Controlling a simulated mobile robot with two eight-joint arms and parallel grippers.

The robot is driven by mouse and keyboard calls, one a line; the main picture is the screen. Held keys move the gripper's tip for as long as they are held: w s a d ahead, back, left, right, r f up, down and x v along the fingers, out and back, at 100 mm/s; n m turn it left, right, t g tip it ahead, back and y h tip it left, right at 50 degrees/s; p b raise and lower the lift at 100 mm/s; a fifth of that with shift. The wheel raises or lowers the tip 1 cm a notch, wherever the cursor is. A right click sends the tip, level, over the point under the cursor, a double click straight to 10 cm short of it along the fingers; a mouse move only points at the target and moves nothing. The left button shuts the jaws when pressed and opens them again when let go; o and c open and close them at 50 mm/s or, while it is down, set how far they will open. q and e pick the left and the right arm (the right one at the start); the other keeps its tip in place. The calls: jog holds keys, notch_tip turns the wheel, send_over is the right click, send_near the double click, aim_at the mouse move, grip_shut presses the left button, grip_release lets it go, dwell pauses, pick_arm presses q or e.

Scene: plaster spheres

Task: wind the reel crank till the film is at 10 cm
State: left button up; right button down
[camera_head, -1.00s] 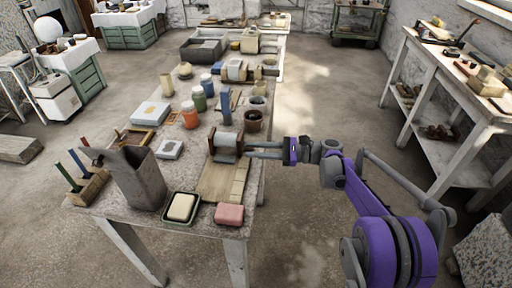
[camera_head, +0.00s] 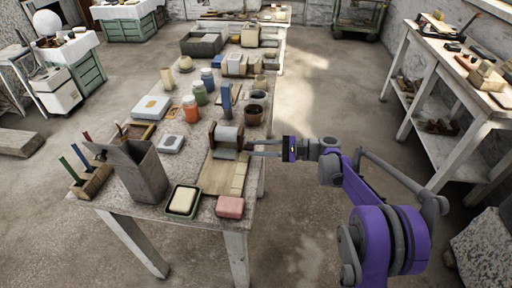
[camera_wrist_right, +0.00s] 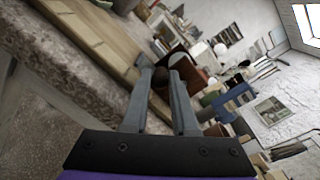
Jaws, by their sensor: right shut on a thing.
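The reel (camera_head: 229,137) is a pale grey drum between brown end plates, on a wooden board (camera_head: 216,178) near the table's right edge. A grey strip, seemingly the film (camera_head: 226,154), shows just below the drum; its length cannot be read. My right gripper (camera_head: 251,148) reaches in from the right, at the reel's right side. In the wrist view its fingers (camera_wrist_right: 162,70) close around a small dark brown piece (camera_wrist_right: 160,78), seemingly the crank's knob. The rest of the crank is hidden. My left gripper is in neither view.
Pale blocks (camera_head: 239,178) line the board's right side. A dark pot (camera_head: 254,114) stands behind the reel. A soap tray (camera_head: 184,201) and pink block (camera_head: 230,207) lie in front; jars (camera_head: 190,109) stand left.

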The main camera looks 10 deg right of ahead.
jog(key=c, duration=0.7)
grip_release()
jog(key=p+v, duration=0.1)
jog(key=v, duration=1)
jog(key=shift+w, duration=0.1)
